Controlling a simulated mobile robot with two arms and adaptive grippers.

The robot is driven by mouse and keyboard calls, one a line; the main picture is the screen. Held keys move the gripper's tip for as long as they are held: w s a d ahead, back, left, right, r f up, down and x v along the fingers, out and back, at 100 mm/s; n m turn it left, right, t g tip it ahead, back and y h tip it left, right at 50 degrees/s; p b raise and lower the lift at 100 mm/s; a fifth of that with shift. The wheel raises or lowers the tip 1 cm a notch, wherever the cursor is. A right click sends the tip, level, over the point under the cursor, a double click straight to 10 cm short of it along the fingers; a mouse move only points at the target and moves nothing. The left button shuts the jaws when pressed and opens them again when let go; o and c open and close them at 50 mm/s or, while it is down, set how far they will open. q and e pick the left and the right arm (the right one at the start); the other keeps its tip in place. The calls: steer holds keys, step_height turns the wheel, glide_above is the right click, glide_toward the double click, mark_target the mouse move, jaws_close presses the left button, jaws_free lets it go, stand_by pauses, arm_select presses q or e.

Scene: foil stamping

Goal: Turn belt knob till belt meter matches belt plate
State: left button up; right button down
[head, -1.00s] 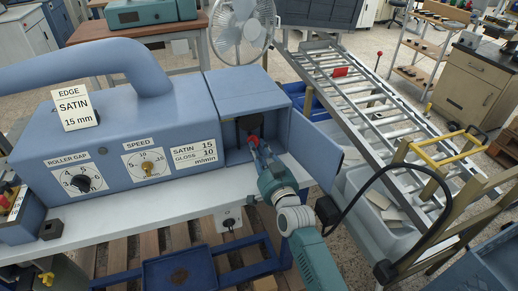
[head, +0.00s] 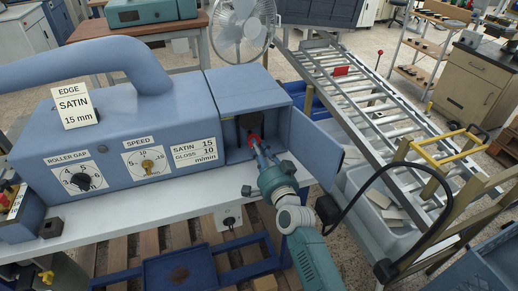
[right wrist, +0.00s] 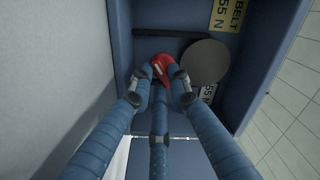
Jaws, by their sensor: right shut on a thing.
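The red belt knob (right wrist: 160,66) sits inside the open side box of the blue machine; a bit of its red also shows in the head view (head: 254,140). My right gripper (right wrist: 160,80) is shut on the knob, its blue fingers around it. The yellow belt plate (right wrist: 227,16) is on the box's inner wall, partly cut by the frame, and reads "BELT" and "55 N". A white belt meter label (right wrist: 208,92), partly covered by a finger and a dark disc (right wrist: 205,62), shows what looks like "5 N"; its first digits are unclear. My left gripper is not in view.
The box's blue door (head: 315,150) stands open to the right of my arm. A dark bar lies above the knob in the wrist view. The machine front carries the roller gap dial (head: 82,181) and speed dial (head: 148,165). A roller conveyor (head: 370,105) runs at the right.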

steer(key=shift+f, duration=0.15)
steer(key=c, duration=1.8)
jaws_free()
steer(key=shift+o, duration=0.8)
steer(key=shift+s, duration=0.1)
steer(key=v, duration=1.2)
steer(key=shift+d, duration=0.1)
